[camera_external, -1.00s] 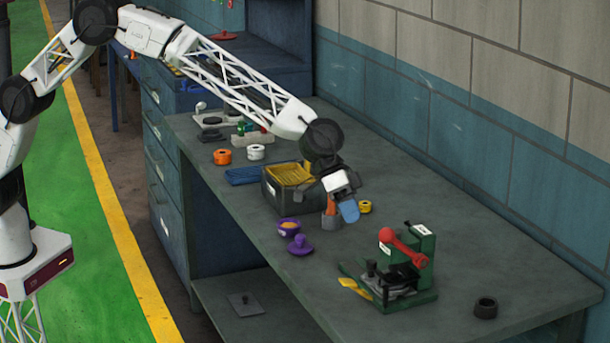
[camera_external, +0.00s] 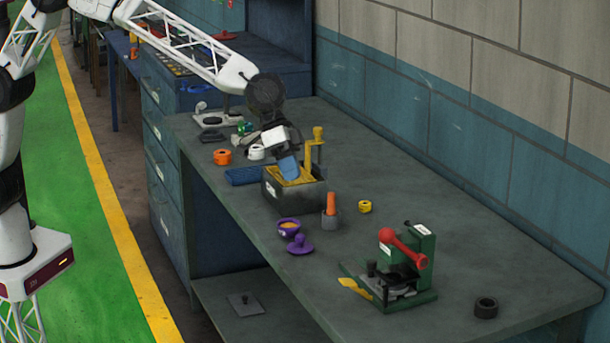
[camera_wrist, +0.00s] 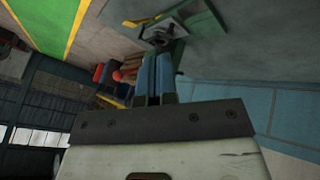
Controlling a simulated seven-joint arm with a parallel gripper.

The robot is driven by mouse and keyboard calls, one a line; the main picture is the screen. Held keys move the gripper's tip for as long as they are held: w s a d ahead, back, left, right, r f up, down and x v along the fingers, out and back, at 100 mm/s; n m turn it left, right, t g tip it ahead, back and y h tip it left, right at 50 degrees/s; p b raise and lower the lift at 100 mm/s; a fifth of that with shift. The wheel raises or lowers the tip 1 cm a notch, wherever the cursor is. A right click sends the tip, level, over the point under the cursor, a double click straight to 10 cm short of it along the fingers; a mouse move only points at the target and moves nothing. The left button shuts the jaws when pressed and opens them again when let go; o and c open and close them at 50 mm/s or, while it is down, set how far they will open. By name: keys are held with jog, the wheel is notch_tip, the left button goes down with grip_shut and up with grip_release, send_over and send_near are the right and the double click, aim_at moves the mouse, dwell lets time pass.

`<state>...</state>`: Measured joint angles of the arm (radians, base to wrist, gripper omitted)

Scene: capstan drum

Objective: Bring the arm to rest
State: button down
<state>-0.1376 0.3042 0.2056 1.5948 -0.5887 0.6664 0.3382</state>
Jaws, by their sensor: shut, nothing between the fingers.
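My gripper (camera_external: 289,167) is in the external view, with blue fingers pointing down above a dark box (camera_external: 295,195) that has yellow inside and a yellow crank post (camera_external: 317,150) at its back right. I cannot tell whether the fingertips touch the box. In the wrist view my gripper (camera_wrist: 155,75) has its two blue fingers side by side and shut, with nothing seen between them. The capstan drum cannot be made out for certain.
On the bench (camera_external: 430,210) stand a green fixture with a red lever (camera_external: 400,265), a grey cup with an orange stick (camera_external: 330,215), purple pieces (camera_external: 299,244), a yellow ring (camera_external: 365,206) and a black ring (camera_external: 486,307). An orange spool (camera_external: 222,157) lies left. The wall is behind.

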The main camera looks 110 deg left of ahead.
jog(key=s+d+r+g, duration=0.1)
jog(key=s+d+r, duration=0.15)
jog(key=s, duration=0.85)
jog(key=s+d+r+m+y, duration=0.15)
jog(key=s+r, duration=0.25)
jog(key=s, duration=0.6)
jog(key=s+d+r+g, duration=0.1)
jog(key=s+d+r, duration=0.25)
jog(key=s, duration=0.75)
jog(key=s+f+y, duration=0.1)
jog(key=s+f, duration=0.1)
jog(key=s, duration=1.4)
jog(key=s+f+g, duration=0.1)
jog(key=s+f, duration=0.2)
jog(key=s, duration=1.4)
jog(key=shift+f+m+y, duration=0.2)
jog(key=shift+m+y, duration=0.15)
jog(key=shift+m, duration=0.1)
